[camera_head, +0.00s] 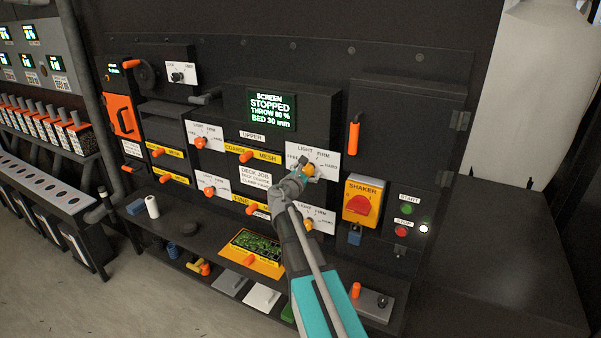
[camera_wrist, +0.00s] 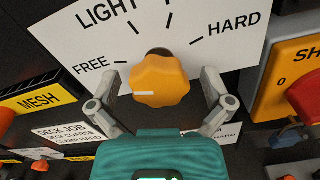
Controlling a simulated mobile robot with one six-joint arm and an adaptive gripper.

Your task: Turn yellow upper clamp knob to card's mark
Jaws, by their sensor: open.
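The yellow upper clamp knob (camera_wrist: 160,80) stands out from a white dial plate (camera_wrist: 180,35) marked FREE, LIGHT, a partly cut-off word and HARD. Its white pointer line faces left, toward the FREE side. My gripper (camera_wrist: 162,79) is open, one finger on each side of the knob, with small gaps visible. In the head view my gripper (camera_head: 299,178) is at the upper right dial, partly covering the knob (camera_head: 309,170). The deck job card (camera_head: 254,176) is left of the dial; in the wrist view the card (camera_wrist: 65,133) reads DECK COARSE, CLAMP HARD.
A yellow shaker box (camera_wrist: 300,70) with a red switch stands close to the right. The yellow mesh label (camera_wrist: 38,95) is at left. Another dial plate (camera_head: 318,218) lies just below. The screen (camera_head: 271,109) reads STOPPED. A shelf (camera_head: 190,235) runs below.

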